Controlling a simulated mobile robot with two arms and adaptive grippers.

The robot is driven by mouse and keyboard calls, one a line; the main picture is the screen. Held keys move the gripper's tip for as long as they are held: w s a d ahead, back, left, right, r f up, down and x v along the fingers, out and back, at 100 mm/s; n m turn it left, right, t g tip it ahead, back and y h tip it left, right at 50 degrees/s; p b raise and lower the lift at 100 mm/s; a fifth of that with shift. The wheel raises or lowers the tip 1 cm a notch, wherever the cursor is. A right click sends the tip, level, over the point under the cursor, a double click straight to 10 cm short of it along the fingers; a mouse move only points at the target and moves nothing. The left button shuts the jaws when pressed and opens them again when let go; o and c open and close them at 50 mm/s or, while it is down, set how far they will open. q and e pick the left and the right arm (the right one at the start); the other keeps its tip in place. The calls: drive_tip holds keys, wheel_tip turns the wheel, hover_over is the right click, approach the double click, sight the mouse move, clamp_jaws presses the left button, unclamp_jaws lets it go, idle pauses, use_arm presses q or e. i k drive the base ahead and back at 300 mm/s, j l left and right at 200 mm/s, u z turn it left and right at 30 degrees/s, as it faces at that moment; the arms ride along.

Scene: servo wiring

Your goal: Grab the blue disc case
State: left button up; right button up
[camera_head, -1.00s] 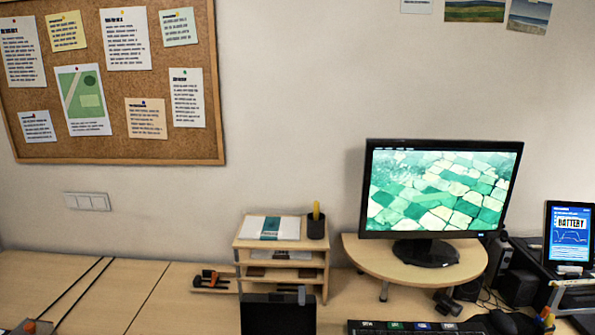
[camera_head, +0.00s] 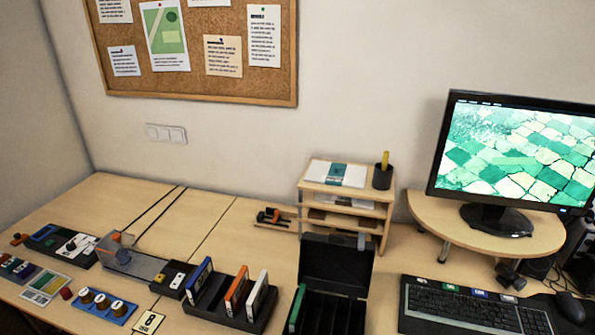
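The blue disc case (camera_head: 199,278) stands upright at the left end of a dark slotted rack (camera_head: 228,314) on the desk, in the lower middle of the head view. An orange case (camera_head: 237,290) and a white case (camera_head: 257,297) stand to its right in the same rack. Neither of my grippers shows in the head view, so I cannot see their state.
An open black box (camera_head: 336,266) with a green case (camera_head: 298,307) in it stands right of the rack. A keyboard (camera_head: 465,307) and monitor (camera_head: 515,150) are further right. A wooden shelf (camera_head: 347,189) stands behind. Small items crowd the left; bare desk (camera_head: 180,215) shows behind them.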

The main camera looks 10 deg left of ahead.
sight(198, 284)
drive_tip(key=u, duration=1.15)
